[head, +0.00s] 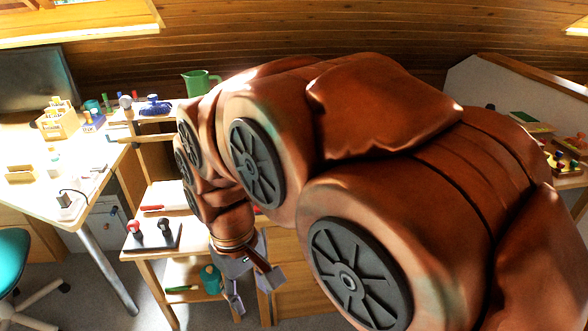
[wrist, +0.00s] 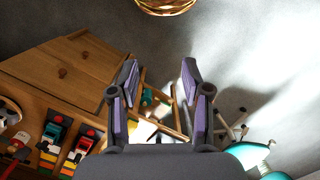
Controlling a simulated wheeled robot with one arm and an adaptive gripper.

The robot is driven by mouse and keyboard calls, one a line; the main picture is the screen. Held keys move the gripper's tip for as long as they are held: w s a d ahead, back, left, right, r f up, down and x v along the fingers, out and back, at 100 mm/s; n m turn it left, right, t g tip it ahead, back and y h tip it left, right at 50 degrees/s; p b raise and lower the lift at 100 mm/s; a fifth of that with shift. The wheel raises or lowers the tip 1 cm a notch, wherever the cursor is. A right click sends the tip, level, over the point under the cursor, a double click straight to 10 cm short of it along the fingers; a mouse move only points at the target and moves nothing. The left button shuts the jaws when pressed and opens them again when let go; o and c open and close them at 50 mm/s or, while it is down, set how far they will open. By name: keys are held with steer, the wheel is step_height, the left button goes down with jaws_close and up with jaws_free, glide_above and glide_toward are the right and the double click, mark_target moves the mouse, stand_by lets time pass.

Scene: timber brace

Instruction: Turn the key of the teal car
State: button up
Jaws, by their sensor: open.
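In the wrist view, a small teal toy that looks like the teal car (wrist: 52,133) sits on a wooden surface at the lower left. A red part shows at its upper end; I cannot make out whether that is its key. I cannot pick this car out in the head view. My gripper (head: 253,290) points down in front of the wooden furniture in the head view. Its two fingers stand apart in the wrist view (wrist: 159,72), with nothing between them. The gripper is to the right of the teal toy in the wrist view, apart from it.
An orange-red toy (wrist: 77,152) sits beside the teal one. A wooden drawer cabinet (wrist: 75,70) stands above them in the wrist view. A teal chair (head: 14,262) is at the left. A small shelf stand (head: 150,253) is beside my gripper. My arm hides much of the right side.

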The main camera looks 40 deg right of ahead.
steer(key=w+d+r+n+p, duration=0.1)
steer(key=w+d+r+p, duration=0.1)
steer(key=w+d, duration=0.8)
steer(key=w+d+r+p, duration=0.25)
steer(key=w+d, duration=0.55)
steer(key=w, duration=0.4)
steer(key=w+d+f+n+p, duration=0.1)
steer(key=w+d+f, duration=0.1)
steer(key=d, duration=0.5)
steer(key=w+d+f+n+t+p, duration=0.1)
steer(key=w+d+f, duration=0.2)
steer(key=d, duration=0.5)
steer(key=w+d+f+n+p, duration=0.1)
steer(key=w+d+f+p, duration=0.1)
steer(key=w+d, duration=0.2)
steer(key=shift+w+d+f+n+t, duration=0.1)
steer(key=shift+d+f+n+t, duration=0.05)
steer(key=shift+d, duration=0.75)
steer(key=shift+w+d+f+n+t, duration=0.1)
steer(key=shift+d+n+t, duration=0.05)
steer(key=shift+d, duration=0.7)
steer(key=shift+d+f, duration=0.3)
steer(key=shift+f, duration=0.05)
steer(key=shift+f+p, duration=1.4)
steer(key=shift+f, duration=2.4)
steer(key=shift+c, duration=0.3)
jaws_close()
